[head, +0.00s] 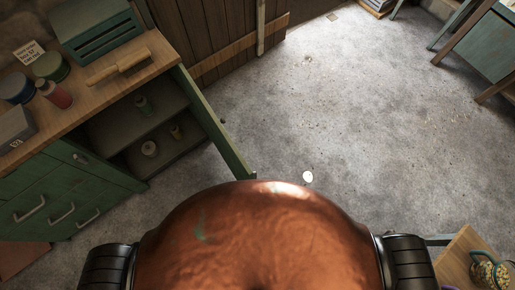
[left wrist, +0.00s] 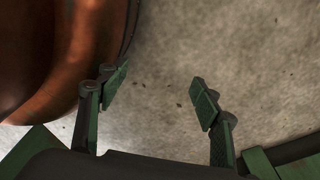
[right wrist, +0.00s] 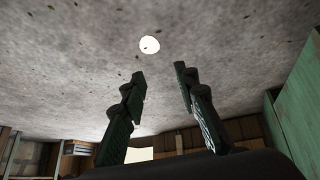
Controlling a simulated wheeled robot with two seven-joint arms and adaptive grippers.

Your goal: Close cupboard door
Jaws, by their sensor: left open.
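The green cupboard (head: 105,196) stands at the left in the head view, with a wooden top. Its door (head: 224,138) is swung open and juts out over the floor, so the shelves inside show. My left gripper (left wrist: 158,85) is open and empty over the floor in the left wrist view, beside my copper body. My right gripper (right wrist: 160,75) has its fingers apart with nothing between them in the right wrist view. Neither gripper shows in the head view, so I cannot tell how far each is from the door.
Small jars (head: 149,148) stand on the cupboard shelves. A rolling pin (head: 119,66), a green bread box (head: 97,38) and several tins sit on top. A small wooden table (head: 455,262) is at the lower right. The concrete floor (head: 340,110) is mostly clear, with a white round spot (head: 307,176).

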